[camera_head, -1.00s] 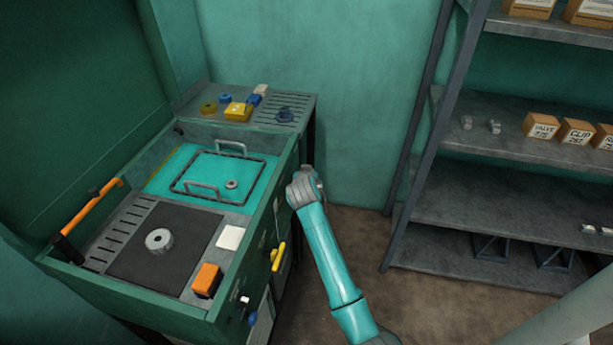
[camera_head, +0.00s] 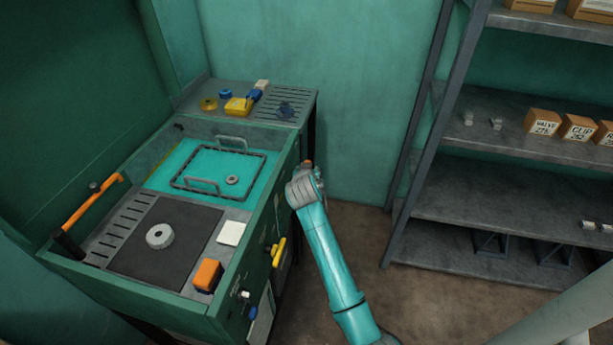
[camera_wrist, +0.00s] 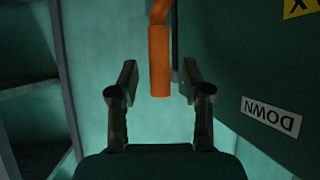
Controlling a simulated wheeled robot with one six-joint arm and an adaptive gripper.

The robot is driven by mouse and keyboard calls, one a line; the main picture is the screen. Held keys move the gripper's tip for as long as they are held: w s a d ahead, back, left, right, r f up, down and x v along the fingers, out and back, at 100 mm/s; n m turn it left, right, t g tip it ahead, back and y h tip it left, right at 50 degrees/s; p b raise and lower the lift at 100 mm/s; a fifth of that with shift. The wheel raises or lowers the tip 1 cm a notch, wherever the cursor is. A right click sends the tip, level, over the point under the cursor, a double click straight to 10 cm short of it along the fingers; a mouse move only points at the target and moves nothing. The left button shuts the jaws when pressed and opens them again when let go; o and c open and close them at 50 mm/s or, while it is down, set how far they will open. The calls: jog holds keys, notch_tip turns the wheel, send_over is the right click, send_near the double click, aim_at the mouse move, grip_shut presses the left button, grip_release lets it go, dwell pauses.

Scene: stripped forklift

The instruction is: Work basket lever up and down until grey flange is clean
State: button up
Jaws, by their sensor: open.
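A wire basket (camera_head: 181,181) with two raised handles sits in the teal bath of the green washing cabinet. A small grey flange (camera_head: 232,180) lies inside it; I cannot tell how clean it is. In the wrist view, my gripper (camera_wrist: 158,88) is open, with an orange lever grip (camera_wrist: 159,65) between its fingers, apart from both. A "DOWN" label (camera_wrist: 271,117) is beside it, upside down. In the head view, an orange tip (camera_head: 308,163), possibly this lever, shows just above my arm's end. My fingers are hidden there.
A larger grey ring (camera_head: 160,236) lies on the black mat. An orange bar (camera_head: 93,200), a yellow handle (camera_head: 278,253) and an orange block (camera_head: 207,275) are on the cabinet. A shelf rack (camera_head: 480,205) stands right; floor between is clear.

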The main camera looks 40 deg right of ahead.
jog(key=v, duration=0.9)
jog(key=shift+s+r, duration=0.1)
